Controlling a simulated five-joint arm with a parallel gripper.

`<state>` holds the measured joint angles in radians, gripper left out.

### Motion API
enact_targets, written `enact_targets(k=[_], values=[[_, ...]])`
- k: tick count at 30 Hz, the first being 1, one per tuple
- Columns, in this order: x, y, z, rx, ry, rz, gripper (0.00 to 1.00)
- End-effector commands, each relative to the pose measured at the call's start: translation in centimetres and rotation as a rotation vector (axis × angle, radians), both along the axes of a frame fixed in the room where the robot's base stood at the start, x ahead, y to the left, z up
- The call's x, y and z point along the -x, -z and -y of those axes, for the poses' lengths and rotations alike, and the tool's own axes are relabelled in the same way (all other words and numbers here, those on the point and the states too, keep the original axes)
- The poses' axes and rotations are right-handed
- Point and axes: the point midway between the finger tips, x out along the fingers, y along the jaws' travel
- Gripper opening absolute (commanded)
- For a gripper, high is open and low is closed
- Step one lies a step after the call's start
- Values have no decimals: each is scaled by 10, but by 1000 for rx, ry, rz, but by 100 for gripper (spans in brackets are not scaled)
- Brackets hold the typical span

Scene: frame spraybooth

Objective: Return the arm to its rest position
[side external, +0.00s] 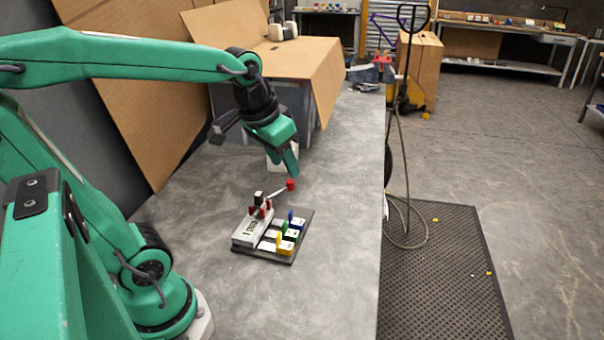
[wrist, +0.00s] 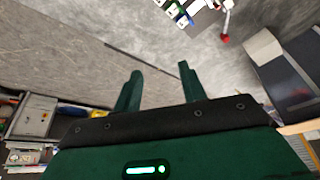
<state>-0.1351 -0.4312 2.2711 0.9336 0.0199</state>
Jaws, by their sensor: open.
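My green gripper (side external: 292,168) hangs above the grey table in the side external view, behind a small fixture and clear of it. In the wrist view its two fingers (wrist: 160,72) stand apart with nothing between them. The fixture is a dark plate (side external: 307,217) bearing a light grey block and a clamp with a red-tipped handle (side external: 291,185). Blue, green and yellow tabbed pieces (side external: 287,248) sit on the plate's right side. The fixture also shows at the wrist view's top edge, partly cut off, with the red handle tip (wrist: 225,39).
Cardboard sheets (side external: 325,75) rise at the back. A hand truck (side external: 405,60) and hanging hose (side external: 405,200) are past the table's right edge. The table front is clear.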

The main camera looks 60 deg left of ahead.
Motion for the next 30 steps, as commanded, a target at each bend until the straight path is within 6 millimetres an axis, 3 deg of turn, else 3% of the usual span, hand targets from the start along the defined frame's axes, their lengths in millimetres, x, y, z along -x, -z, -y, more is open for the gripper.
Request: enact_targets(k=[6, 12, 30], values=[[36, 2, 24, -2, 64, 68, 41], [58, 8, 36, -1, 104, 110, 41], [65, 12, 39, 0, 117, 124, 41]])
